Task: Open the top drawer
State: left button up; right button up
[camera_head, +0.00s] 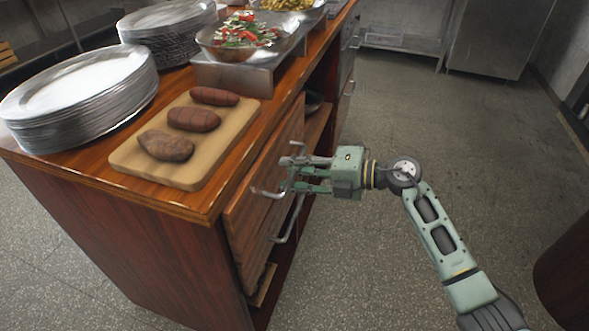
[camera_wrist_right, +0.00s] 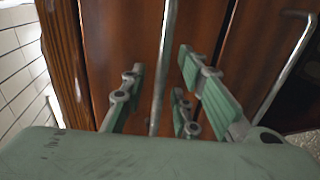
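The top drawer (camera_head: 250,208) is a brown wooden front under the counter's edge, with a metal bar handle (camera_head: 268,193). I see no clear gap showing it open. My right gripper (camera_head: 292,177) is at this handle, coming from the right. In the right wrist view the handle bar (camera_wrist_right: 162,65) runs between the fingers of the right gripper (camera_wrist_right: 160,85). The fingers stand apart, with space visible on both sides of the bar. In the head view the fingers hide part of the handle. My left gripper is not in view.
A second bar handle (camera_head: 289,222) sits below, on a lower front. The counter (camera_head: 190,204) carries a cutting board (camera_head: 205,172) with sausages and a potato-like item, plate stacks (camera_head: 80,95) and a salad bowl (camera_head: 238,52). The floor (camera_head: 400,240) to the right is clear.

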jog(key=shift+c, duration=0.5)
grip_shut()
